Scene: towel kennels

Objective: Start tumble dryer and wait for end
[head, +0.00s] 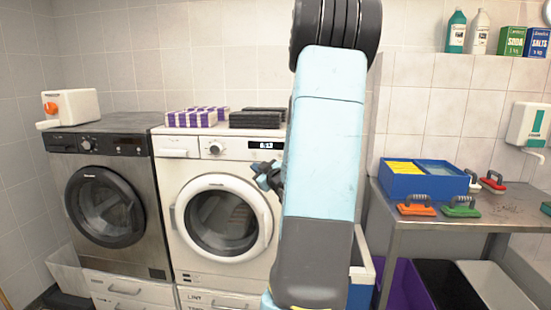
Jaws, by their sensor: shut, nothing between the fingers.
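A white front-loading machine (167,180) stands in the middle, with its round white-rimmed door (180,222) shut. Something pale shows dimly behind the dark glass. A round knob (215,147) is on its panel. Its small display (263,145) is lit and seems to read 0:13 or 6:13. A dark grey machine (155,205) with a shut round door stands to its left. I cannot tell for certain which is the dryer. My gripper (262,174) is shut and empty, in front of the white machine just below the display. My arm hides the machine's right edge.
Striped purple-and-white packs (198,117) and dark folded cloths (256,118) lie on the white machine. A white device (72,107) with an orange knob sits on the grey one. A metal table (480,232) with a blue box (423,187) and several brushes stands right.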

